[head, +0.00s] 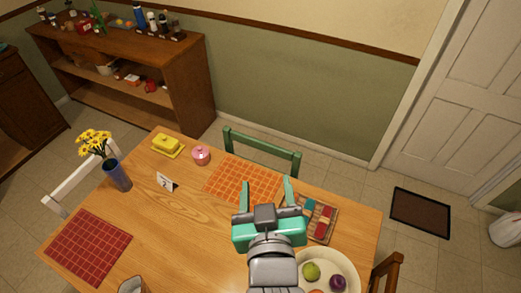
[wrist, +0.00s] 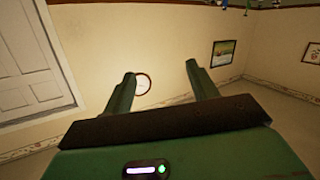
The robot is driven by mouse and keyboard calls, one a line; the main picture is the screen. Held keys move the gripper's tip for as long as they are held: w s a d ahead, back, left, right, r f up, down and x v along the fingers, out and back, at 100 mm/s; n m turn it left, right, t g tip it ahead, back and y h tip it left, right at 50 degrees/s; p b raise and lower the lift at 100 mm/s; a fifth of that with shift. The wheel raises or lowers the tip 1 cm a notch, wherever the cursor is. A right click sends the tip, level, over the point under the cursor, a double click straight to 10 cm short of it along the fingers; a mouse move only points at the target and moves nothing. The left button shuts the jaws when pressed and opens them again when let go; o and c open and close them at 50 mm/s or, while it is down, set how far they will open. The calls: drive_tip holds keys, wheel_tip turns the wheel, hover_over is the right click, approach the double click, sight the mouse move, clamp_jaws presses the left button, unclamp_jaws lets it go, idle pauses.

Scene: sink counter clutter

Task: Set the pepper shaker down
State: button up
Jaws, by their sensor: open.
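My gripper (head: 266,183) is over the wooden table (head: 205,225) in the head view, in front of the orange placemat, with its two green fingers apart and nothing seen between them. The wrist view also shows the gripper (wrist: 160,72) open and empty, facing a wall and a door. I cannot make out a pepper shaker on the table. Several small bottles and jars (head: 152,20) stand on top of the sideboard (head: 185,55) at the back left, too small to tell apart. My arm and gripper hide part of the table.
A tray (head: 333,218) with red and teal items and a fruit plate (head: 346,260) are right of my gripper. A pink pot (head: 201,155), yellow butter dish (head: 166,144), card (head: 167,182) and flower vase (head: 117,175) stand left. The table's middle left is clear.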

drive_tip(key=s+r+t+p, duration=0.2)
drive_tip(key=r+t, duration=0.1)
drive_tip(key=r, duration=0.9)
drive_tip(key=s+a+r+m+t+p, duration=0.1)
drive_tip(key=s+r+t+p, duration=0.1)
drive_tip(key=r, duration=1)
drive_tip(key=s+r+m+t+p, duration=0.1)
drive_tip(key=s+r+t+p, duration=0.1)
drive_tip(key=r, duration=1.1)
drive_tip(key=shift+s+a+t, duration=0.15)
drive_tip(key=shift+s+t, duration=0.55)
drive_tip(key=shift+t, duration=0.3)
